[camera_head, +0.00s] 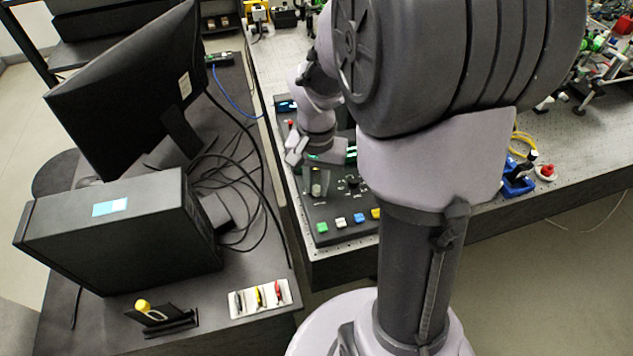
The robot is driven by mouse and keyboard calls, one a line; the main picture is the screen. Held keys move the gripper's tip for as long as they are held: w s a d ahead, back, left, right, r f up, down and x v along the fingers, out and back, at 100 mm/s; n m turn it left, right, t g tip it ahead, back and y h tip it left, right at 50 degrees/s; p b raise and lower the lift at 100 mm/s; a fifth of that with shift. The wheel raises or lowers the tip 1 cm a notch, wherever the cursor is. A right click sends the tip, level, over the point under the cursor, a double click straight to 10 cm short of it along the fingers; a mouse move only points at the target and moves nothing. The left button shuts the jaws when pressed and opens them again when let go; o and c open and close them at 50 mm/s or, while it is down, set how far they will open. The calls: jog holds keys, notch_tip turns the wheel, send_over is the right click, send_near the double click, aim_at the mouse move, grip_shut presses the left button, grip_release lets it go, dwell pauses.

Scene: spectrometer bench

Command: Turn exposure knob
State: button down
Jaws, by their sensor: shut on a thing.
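A dark control panel (327,222) lies on the edge of the perforated bench, partly hidden behind my arm. A small light-grey knob (316,189) stands on it, left of the middle. My gripper (316,171) reaches down over this knob, and its jaws appear shut on it. The fingertips are small and partly blurred, so the exact contact is hard to see. I cannot read a label showing which knob sets exposure. A dark knob (352,182) sits just to the right on the panel.
Green (322,228), white, blue and yellow buttons line the panel's front. A red button (291,123) and lit displays are farther back. A monitor (130,90) and black computer case (120,235) stand left, with loose cables beside them. A joystick (522,172) is right of my arm.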

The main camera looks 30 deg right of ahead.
aim_at(316, 188)
dwell(0.4)
jog(key=c, duration=1.3)
grip_release()
notch_tip(316, 188, up, 18)
jog(key=p, duration=0.7)
jog(key=shift+f+p, duration=0.25)
jog(key=shift+p, duration=0.1)
jog(key=s+a+n+t+y+b, duration=0.2)
jog(key=s+a+n+t+b, duration=0.2)
jog(key=s+a, duration=0.8)
jog(key=a+t, duration=0.1)
jog(key=a, duration=0.2)
jog(key=shift+r+n+t, duration=0.4)
